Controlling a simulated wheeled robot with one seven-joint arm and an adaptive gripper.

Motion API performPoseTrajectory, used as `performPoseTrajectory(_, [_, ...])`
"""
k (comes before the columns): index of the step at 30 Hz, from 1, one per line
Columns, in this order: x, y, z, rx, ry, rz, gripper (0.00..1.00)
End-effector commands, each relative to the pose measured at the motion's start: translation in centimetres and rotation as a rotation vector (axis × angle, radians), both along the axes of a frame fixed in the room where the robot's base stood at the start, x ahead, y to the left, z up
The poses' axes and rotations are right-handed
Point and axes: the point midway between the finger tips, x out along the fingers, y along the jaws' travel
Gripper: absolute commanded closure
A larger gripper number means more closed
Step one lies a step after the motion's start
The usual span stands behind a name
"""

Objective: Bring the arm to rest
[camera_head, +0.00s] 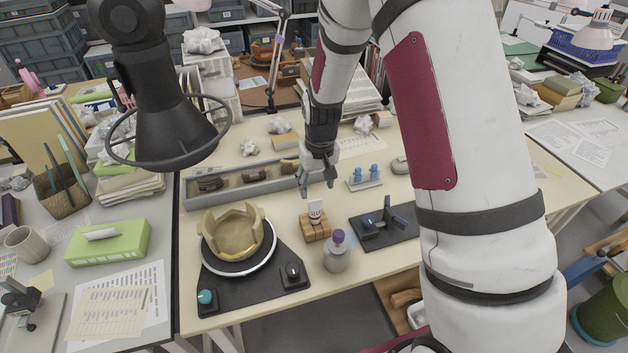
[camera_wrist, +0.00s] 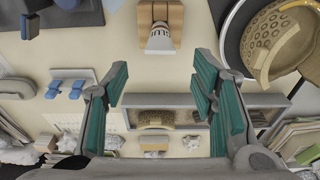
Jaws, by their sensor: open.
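My gripper (camera_head: 317,180) hangs above the middle of the table, open and empty. In the wrist view its teal-padded fingers (camera_wrist: 163,95) stand wide apart with nothing between them. Below and in front of it, a white tube (camera_head: 315,210) stands cap-down on a small wooden block (camera_head: 316,231); both also show at the top of the wrist view. A partly built tan bowl (camera_head: 236,232) of sherds sits on a round turntable with a white rim (camera_head: 240,269), left of my gripper. A long grey tray (camera_head: 240,193) with dark sherds lies behind the bowl.
A bottle with a purple cap (camera_head: 337,250) stands at the front of the table. A black stand (camera_head: 385,226) and a rack with blue pieces (camera_head: 365,178) lie to the right. A ring-lamp-like dark fixture (camera_head: 165,130) hangs upper left. Crumpled paper lies behind.

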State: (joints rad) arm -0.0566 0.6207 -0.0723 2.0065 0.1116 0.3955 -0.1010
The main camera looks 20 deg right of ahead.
Motion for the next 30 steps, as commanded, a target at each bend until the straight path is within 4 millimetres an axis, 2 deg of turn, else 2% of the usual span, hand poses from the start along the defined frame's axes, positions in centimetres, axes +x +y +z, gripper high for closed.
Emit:
performPoseTrajectory(6, [0.0, 0.0, 0.2, 0.001, -0.002, 0.000, 0.48])
performPoseTrajectory(8, [0.0, 0.0, 0.9, 0.002, -0.009, 0.000, 0.48])
performPoseTrajectory(10, [-0.3, 0.1, 2.5, 0.005, -0.021, 0.000, 0.48])
performPoseTrajectory(14, [-1.4, 0.3, 7.1, 0.015, -0.054, 0.000, 0.48])
performPoseTrajectory(15, [-1.9, 0.3, 8.8, 0.017, -0.069, 0.000, 0.48])
performPoseTrajectory(20, [-4.8, 0.4, 14.7, 0.027, -0.115, 0.001, 0.48])
performPoseTrajectory(24, [-7.8, 0.5, 19.2, 0.031, -0.155, 0.003, 0.48])
performPoseTrajectory(30, [-12.9, 0.5, 24.2, 0.031, -0.213, 0.006, 0.48])
